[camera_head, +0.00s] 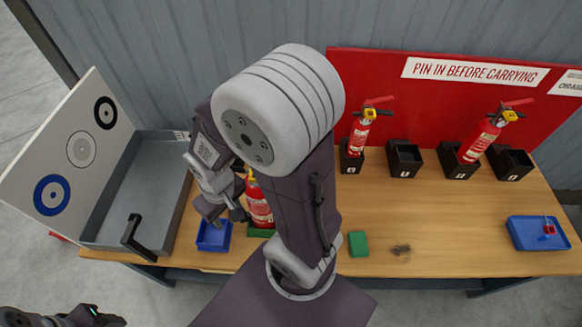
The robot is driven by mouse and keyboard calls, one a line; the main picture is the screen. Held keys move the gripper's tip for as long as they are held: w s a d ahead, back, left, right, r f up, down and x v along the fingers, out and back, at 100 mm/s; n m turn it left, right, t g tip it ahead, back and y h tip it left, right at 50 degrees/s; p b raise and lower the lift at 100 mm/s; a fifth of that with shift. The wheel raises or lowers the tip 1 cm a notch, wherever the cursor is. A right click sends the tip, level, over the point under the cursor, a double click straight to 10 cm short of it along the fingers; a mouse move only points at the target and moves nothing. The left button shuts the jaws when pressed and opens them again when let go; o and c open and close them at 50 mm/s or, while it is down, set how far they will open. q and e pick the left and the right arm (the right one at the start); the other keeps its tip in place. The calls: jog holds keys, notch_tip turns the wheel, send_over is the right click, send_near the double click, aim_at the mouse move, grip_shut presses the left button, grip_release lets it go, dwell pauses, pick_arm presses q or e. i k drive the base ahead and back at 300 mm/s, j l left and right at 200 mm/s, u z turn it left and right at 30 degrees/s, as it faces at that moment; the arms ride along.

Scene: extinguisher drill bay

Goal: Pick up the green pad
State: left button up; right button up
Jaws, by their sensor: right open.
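A small green pad (358,245) lies flat on the wooden table near its front edge, just right of my right arm. A second green piece (262,232) shows under a red extinguisher (258,205), partly hidden by my arm. My right gripper (228,215) is left of that extinguisher, above a small blue tray (213,236). It is open, with nothing seen between its fingers. It is well left of the loose green pad. Part of my left arm shows in the bottom left corner, but its fingers do not show.
A grey tray (145,185) with a black handle stands at left beside a white board with rings (70,150). Two extinguishers (360,130) (480,140) stand in black holders at the back. A blue tray (535,245) holds a small red item at right.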

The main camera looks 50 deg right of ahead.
aim_at(358, 242)
jog(key=k+l+z, duration=0.15)
jog(key=z, duration=2.65)
